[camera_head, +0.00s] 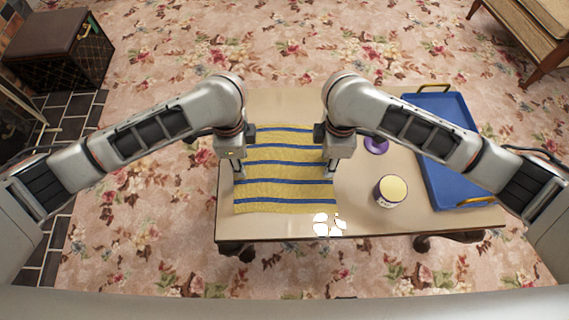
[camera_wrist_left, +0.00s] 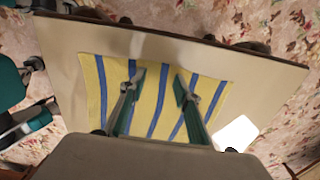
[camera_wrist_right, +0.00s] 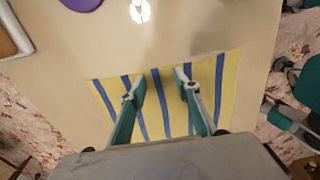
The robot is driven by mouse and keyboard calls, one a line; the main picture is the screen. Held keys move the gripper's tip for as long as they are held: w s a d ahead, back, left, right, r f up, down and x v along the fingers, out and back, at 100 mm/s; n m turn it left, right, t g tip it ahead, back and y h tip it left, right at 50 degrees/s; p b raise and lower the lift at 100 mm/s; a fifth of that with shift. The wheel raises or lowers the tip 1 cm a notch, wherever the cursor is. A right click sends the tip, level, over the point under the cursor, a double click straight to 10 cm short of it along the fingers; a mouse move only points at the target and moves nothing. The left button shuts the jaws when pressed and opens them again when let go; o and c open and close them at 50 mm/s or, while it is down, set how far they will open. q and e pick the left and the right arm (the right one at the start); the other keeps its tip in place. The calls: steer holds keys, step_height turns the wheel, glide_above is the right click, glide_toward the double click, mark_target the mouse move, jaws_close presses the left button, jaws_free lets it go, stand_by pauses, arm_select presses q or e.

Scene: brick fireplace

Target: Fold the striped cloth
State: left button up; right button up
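The striped cloth (camera_head: 285,190), yellow with blue stripes, lies spread flat on the left part of the table. It also shows in the left wrist view (camera_wrist_left: 148,92) and the right wrist view (camera_wrist_right: 150,108). My left gripper (camera_head: 239,177) is over the cloth's left edge; in its wrist view its fingers (camera_wrist_left: 156,84) are apart with nothing between them but cloth below. My right gripper (camera_head: 330,172) is over the cloth's right edge; its fingers (camera_wrist_right: 160,82) are also apart above the cloth. I cannot tell whether the fingertips touch the cloth.
The table (camera_head: 350,215) has a blue tray (camera_head: 450,120) with yellow handles at its right. A cup or candle with a cream top (camera_head: 391,190) and a purple round object (camera_head: 376,145) stand between cloth and tray. A dark ottoman (camera_head: 60,50) is at the far left.

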arm_select(q)
steer(key=shift+s+f, duration=0.2)
steer(key=shift+f, duration=0.15)
arm_select(e)
steer(key=shift+s+f, duration=0.2)
steer(key=shift+f, duration=0.1)
arm_select(q)
steer(key=shift+c, duration=0.9)
arm_select(e)
steer(key=shift+c, duration=1)
arm_select(q)
steer(key=shift+f, duration=0.1)
steer(key=c, duration=0.6)
arm_select(e)
steer(key=shift+f, duration=0.1)
steer(key=c, duration=0.6)
arm_select(q)
jaws_close()
arm_select(e)
jaws_close()
